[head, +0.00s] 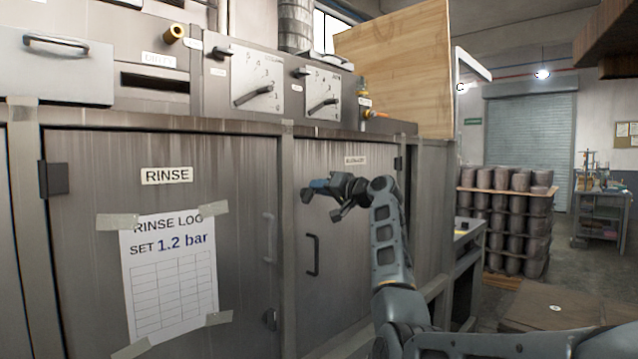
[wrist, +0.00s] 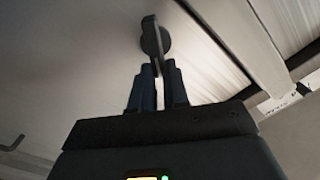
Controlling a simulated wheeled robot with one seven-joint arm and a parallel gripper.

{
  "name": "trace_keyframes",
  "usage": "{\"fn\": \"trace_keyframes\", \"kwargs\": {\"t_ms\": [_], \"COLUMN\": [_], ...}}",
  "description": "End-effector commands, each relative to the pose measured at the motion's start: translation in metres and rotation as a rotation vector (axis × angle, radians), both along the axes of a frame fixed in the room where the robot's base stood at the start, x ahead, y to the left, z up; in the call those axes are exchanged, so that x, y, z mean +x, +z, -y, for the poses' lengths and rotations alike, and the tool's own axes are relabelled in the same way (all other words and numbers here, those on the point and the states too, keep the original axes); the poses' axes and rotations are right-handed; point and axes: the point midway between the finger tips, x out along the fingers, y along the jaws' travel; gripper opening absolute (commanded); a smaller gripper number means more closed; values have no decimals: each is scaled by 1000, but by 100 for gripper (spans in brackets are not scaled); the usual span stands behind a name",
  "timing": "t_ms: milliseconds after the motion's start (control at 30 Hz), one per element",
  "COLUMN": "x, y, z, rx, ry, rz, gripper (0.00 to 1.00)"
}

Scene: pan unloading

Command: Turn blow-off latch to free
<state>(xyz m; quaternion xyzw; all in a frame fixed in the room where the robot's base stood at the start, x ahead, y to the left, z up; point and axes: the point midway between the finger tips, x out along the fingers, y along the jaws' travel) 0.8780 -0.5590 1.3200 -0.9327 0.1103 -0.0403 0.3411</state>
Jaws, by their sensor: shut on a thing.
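The blow-off latch shows in the wrist view as a grey bar (wrist: 151,35) across a dark round hub on the door face. My gripper (wrist: 158,76) has its two blue fingers closed on the near end of this bar. The bar runs nearly up and down in that picture, tilted slightly. In the head view my gripper (head: 313,188) is at the upper left of the blow-off door (head: 345,235), right by the latch (head: 306,196), which is small and partly hidden there. The door is closed flush in its frame.
The blow-off door has a dark pull handle (head: 313,255) below my gripper. The rinse door (head: 250,180) with a taped log sheet (head: 170,275) is to the left. Gauges with levers (head: 322,95) sit above. Stacked pots (head: 505,220) stand farther right, with open floor near them.

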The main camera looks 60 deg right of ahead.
Motion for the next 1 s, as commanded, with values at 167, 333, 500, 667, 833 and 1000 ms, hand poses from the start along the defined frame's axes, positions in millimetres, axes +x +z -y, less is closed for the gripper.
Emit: {"fn": "trace_keyframes", "kwargs": {"t_ms": [167,333,500,667,833,1000], "x": [0,-1,-2,-2,-3,-2], "y": [-1,-4,-9,-13,-17,-19], "z": [3,5,8,9,9,9], "rx": [165,323,476,606,717,795], "ry": [1,-1,-1,-1,-1,-1], "rz": [39,77,114,146,173,191], "gripper": [0,0,0,0,0,0]}}
